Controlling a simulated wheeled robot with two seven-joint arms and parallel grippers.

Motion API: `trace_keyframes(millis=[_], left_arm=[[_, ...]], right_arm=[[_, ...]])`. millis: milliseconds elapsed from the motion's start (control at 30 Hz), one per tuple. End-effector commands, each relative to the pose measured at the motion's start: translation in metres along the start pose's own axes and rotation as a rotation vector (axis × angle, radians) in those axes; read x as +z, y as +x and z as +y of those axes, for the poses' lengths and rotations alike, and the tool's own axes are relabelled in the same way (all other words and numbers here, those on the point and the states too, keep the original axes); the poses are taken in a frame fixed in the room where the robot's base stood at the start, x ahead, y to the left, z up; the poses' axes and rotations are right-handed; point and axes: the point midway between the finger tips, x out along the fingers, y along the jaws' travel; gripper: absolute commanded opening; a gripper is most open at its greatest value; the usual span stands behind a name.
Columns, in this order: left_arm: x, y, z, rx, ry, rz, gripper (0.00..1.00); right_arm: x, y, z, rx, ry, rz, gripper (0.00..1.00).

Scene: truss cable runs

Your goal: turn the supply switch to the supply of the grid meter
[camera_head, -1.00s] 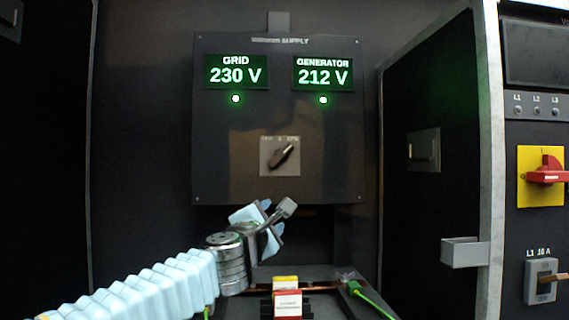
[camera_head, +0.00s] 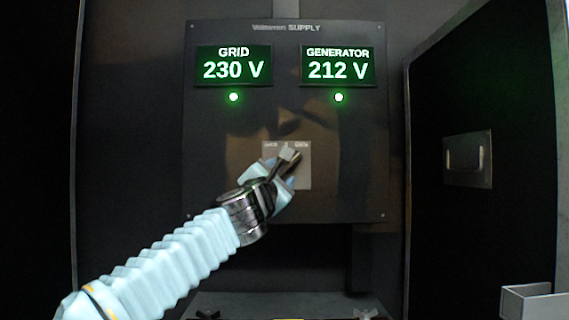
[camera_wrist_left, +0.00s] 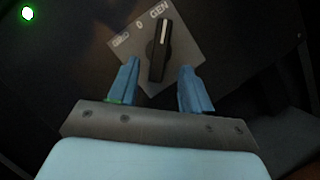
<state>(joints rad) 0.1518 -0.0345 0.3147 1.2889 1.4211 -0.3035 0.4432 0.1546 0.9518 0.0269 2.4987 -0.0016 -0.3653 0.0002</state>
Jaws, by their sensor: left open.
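The grid meter (camera_head: 233,66) reads 230 V, and the generator meter (camera_head: 338,66) beside it reads 212 V. The supply switch is a black knob with a white line (camera_wrist_left: 160,48) on a pale square plate (camera_head: 303,180) marked GRID, 0 and GEN. Its line points to the GEN side. My left gripper (camera_head: 284,172) is in front of the plate and hides most of the knob in the head view. In the left wrist view its two blue fingers (camera_wrist_left: 159,72) are open, with the knob between and just beyond their tips. Contact cannot be told. My right gripper is out of view.
Green lamps (camera_head: 233,97) glow under both meters on the dark supply panel (camera_head: 220,200). An open cabinet door with a latch plate (camera_head: 468,160) stands to the right. A light bracket (camera_head: 527,302) sticks out at lower right.

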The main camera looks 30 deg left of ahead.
Motion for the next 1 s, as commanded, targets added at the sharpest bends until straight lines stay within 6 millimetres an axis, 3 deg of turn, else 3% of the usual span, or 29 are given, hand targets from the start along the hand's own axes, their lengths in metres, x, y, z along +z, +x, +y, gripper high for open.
trace_keyframes(millis=[100, 300, 667, 900, 1000], left_arm=[[0.001, 0.026, 0.002, -0.001, -0.001, 0.002, 0.49], [0.0, 0.048, 0.001, -0.001, 0.0, 0.002, 0.49], [-0.001, 0.052, 0.0, 0.0, 0.001, 0.001, 0.47], [0.0, 0.052, 0.0, 0.0, 0.001, 0.001, 0.11], [0.0, 0.052, 0.0, 0.0, 0.001, 0.001, 0.0]], right_arm=[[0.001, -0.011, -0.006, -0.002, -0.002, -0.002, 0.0], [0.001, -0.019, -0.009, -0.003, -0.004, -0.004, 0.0], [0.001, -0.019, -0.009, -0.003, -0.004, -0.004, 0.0], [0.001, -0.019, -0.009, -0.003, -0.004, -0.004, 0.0], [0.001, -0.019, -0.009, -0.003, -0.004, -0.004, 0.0]])
